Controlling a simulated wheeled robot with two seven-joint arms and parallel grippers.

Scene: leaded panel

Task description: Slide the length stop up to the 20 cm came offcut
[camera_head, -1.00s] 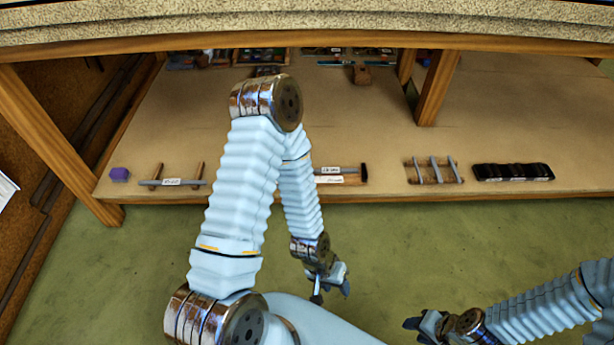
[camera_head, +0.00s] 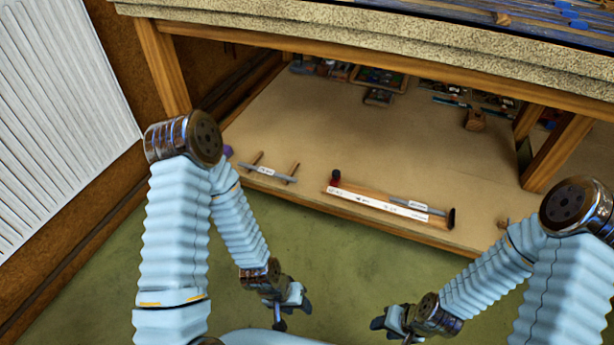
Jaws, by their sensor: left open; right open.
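A long wooden gauge with a white scale strip (camera_head: 362,199) lies near the front edge of the low shelf. A small dark red and black block (camera_head: 336,179), apparently the length stop, stands at its left end. A black end piece (camera_head: 451,218) is at its right end. A grey came strip with a white label (camera_head: 417,205) lies along the gauge's right part, near the end piece. Another labelled grey strip (camera_head: 267,171) rests across two wooden pegs further left. The labels are too small to read. My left gripper (camera_head: 293,313) and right gripper (camera_head: 391,329) are open and empty, in front of the shelf, apart from everything.
The bench top (camera_head: 420,55) overhangs the shelf (camera_head: 400,150). Wooden legs stand left (camera_head: 163,65) and right (camera_head: 556,152). A purple block (camera_head: 228,150) is partly behind my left arm. Trays and tools lie at the back. The shelf's middle is clear.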

